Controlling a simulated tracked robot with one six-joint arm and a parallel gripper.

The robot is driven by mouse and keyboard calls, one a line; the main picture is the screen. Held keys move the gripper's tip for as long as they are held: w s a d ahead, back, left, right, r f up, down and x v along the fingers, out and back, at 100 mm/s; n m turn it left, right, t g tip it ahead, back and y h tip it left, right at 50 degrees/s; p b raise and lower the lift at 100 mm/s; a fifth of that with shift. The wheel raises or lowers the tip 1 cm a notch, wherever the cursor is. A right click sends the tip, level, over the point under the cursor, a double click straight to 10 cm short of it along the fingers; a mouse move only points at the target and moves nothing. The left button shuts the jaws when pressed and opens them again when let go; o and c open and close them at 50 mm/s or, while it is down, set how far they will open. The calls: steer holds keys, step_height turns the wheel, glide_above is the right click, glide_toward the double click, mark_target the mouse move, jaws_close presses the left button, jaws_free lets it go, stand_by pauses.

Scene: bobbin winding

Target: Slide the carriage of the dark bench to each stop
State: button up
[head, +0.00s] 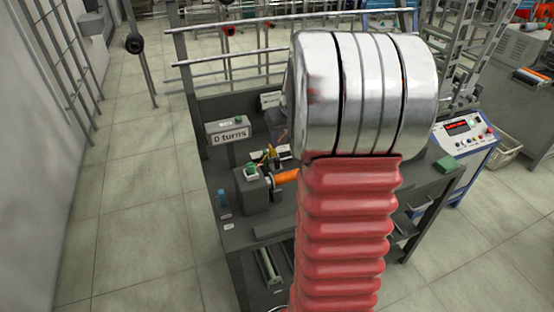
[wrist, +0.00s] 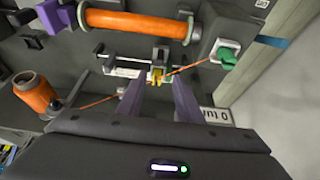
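The dark bench (head: 270,215) stands in the middle of the head view, partly hidden by my arm. In the wrist view the carriage (wrist: 158,74) is a small yellow-and-grey piece on a thin rail, with an orange wire running to it. My gripper (wrist: 159,84) shows two purple fingers, apart, one on each side of the carriage; I see no clear contact. An orange bobbin (wrist: 135,23) lies above the rail in the wrist view, and also shows in the head view (head: 287,177).
A counter reading "0 turns" (head: 230,136) stands at the bench's back left. An orange wire spool (wrist: 33,92) is at the wrist view's lower left. A green-topped part (wrist: 226,56) is at the right. A blue-and-white console (head: 467,140) stands right of the bench. Floor at left is open.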

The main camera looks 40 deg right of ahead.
mark_target(277, 158)
steer(key=x, duration=1.3)
steer(key=shift+w+f, duration=0.1)
steer(key=shift+f, duration=0.25)
steer(key=shift+c, duration=0.5)
jaws_close()
